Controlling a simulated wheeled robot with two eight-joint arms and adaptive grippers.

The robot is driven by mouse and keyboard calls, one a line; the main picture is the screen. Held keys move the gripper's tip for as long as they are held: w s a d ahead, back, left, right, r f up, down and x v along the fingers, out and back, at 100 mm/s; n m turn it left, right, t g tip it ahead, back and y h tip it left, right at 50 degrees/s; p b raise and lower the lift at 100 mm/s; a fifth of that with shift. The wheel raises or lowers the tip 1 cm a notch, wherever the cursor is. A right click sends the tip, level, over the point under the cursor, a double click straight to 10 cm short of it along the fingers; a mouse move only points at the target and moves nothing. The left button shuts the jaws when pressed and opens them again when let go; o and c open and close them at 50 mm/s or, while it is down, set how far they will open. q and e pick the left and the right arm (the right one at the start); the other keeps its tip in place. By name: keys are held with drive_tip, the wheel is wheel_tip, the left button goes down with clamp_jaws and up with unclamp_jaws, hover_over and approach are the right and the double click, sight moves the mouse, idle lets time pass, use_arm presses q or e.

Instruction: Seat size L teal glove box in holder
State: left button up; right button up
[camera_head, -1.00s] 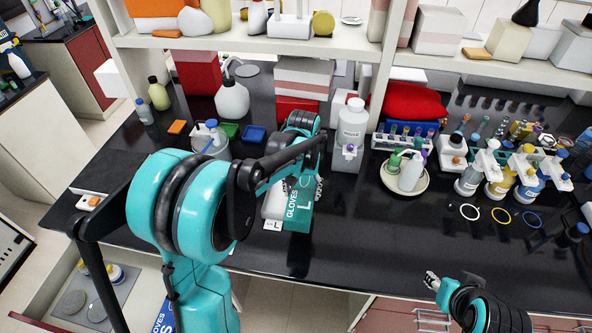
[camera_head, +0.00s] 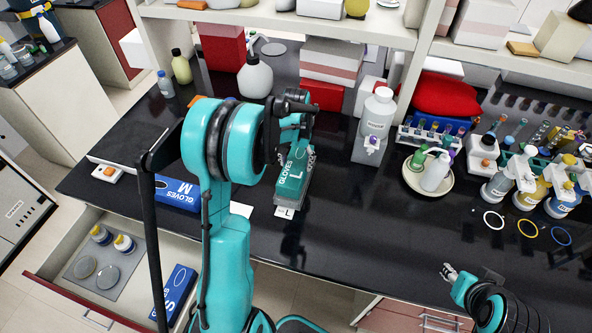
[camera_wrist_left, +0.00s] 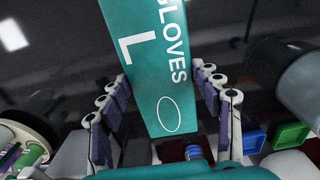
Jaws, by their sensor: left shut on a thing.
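The teal glove box (camera_head: 291,181), marked GLOVES and L, is gripped by my left gripper (camera_head: 299,152) above or on the black counter; I cannot tell if it touches. In the left wrist view the box (camera_wrist_left: 145,62) sits between the two fingers (camera_wrist_left: 158,100), its L face showing. A white card marked L (camera_head: 284,212) lies on the counter just in front of the box's near end.
A blue M glove box (camera_head: 178,193) lies left of my left arm; a blue S box (camera_head: 178,292) is in the open drawer (camera_head: 75,312). A large white bottle (camera_head: 376,112) stands right of the teal box. The counter's front middle is clear.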

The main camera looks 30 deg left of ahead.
sight(296, 164)
use_arm(q)
wheel_tip(296, 164, down, 3)
drive_tip(key=shift+f+b, duration=0.2)
drive_tip(key=shift+b, duration=0.2)
drive_tip(key=shift+f, duration=0.35)
drive_tip(key=shift+f, duration=0.1)
drive_tip(key=o, duration=1.4)
